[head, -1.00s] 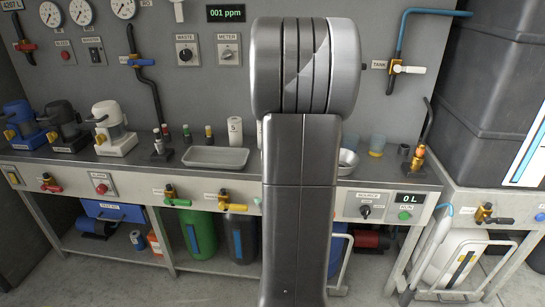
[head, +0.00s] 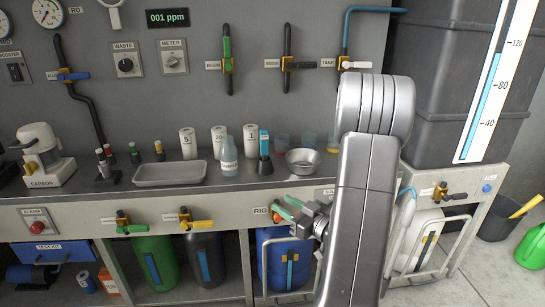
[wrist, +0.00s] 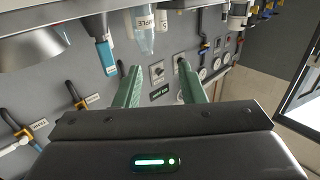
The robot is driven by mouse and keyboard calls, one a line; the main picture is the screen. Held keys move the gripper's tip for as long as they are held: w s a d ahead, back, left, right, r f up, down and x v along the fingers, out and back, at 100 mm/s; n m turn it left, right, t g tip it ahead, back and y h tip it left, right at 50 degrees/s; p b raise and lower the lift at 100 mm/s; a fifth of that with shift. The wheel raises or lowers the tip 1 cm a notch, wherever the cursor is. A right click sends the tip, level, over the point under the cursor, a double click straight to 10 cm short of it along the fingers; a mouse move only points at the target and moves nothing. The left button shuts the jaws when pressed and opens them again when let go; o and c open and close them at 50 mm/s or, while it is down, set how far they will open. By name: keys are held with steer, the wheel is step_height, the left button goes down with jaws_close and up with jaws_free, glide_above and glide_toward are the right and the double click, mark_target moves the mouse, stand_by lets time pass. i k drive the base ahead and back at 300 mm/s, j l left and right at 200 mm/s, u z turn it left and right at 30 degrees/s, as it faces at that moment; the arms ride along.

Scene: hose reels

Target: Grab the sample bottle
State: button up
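The sample bottle (head: 229,160) is a pale blue translucent bottle with a white label. It stands upright on the steel counter, just right of the shallow tray, in the head view. In the wrist view, which is upside down, the bottle (wrist: 146,38) shows at top centre, beyond and between the finger lines. My gripper (head: 283,208) has green fingers and is in front of the counter edge, right of and below the bottle in the head view. In the wrist view my gripper (wrist: 160,75) has its fingers spread apart with nothing between them.
White numbered cylinders (head: 188,143) stand behind and beside the bottle. A blue box on a dark base (head: 264,155) and a metal bowl (head: 303,161) stand to its right. The metal tray (head: 170,173) lies to its left. Valves line the counter's front panel (head: 150,218).

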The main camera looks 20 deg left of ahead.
mark_target(228, 151)
steer(key=j+z, duration=0.25)
steer(key=j, duration=0.35)
steer(key=j+z, duration=0.25)
steer(key=j, duration=0.35)
steer(key=k+j+z, duration=0.2)
steer(key=j, duration=0.4)
steer(key=i, duration=0.05)
